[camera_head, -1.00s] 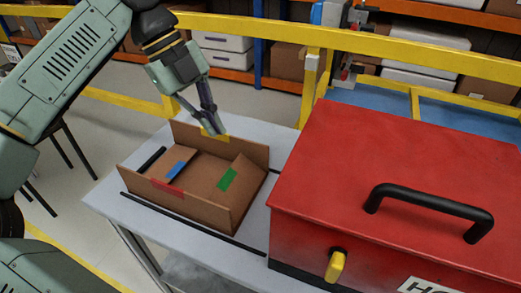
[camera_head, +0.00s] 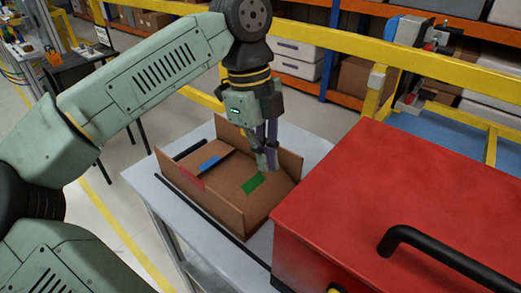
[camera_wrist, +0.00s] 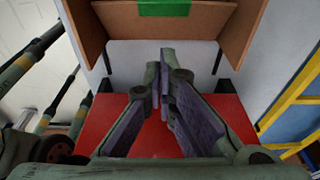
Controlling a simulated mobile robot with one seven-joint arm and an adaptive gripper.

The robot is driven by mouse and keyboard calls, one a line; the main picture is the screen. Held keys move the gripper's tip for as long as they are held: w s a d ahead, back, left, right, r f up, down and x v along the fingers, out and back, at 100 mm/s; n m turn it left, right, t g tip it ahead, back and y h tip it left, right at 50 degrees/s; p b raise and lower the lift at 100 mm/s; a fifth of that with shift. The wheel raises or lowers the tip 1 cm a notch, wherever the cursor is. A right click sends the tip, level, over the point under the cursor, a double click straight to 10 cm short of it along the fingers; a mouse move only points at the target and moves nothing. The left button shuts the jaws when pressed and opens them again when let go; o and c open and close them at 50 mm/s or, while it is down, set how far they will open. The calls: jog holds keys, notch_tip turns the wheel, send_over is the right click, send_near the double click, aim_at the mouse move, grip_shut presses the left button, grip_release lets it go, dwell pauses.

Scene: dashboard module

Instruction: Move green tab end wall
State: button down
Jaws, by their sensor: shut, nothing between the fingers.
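A brown cardboard box (camera_head: 210,196) stands open on the table. Its green tab (camera_head: 253,184) lies on the right-end panel (camera_head: 266,179), which leans inward over the box's inside. The wrist view also shows the green tab (camera_wrist: 164,8) on cardboard at the top edge. My gripper (camera_head: 269,168) is at the box's right end, just right of the green tab, pointing down. In the wrist view my gripper's fingers (camera_wrist: 160,62) are together and empty, below the cardboard edge. I cannot tell whether they touch the panel.
A blue tab (camera_head: 209,163) and a red tab (camera_head: 191,178) mark the box's left part. A large red case (camera_head: 385,195) with a black handle stands close to the right. A yellow rail (camera_head: 340,50) runs behind the grey table (camera_head: 180,214).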

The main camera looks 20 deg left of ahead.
jog(key=b, duration=0.2)
send_over(262, 196)
notch_tip(262, 196, down, 5)
jog(key=shift+a+r, duration=0.15)
jog(key=shift+r, duration=0.05)
jog(key=shift+w+a+f, duration=0.2)
jog(key=shift+a+f, duration=0.25)
jog(key=shift+f, duration=0.1)
jog(key=shift+d, duration=0.1)
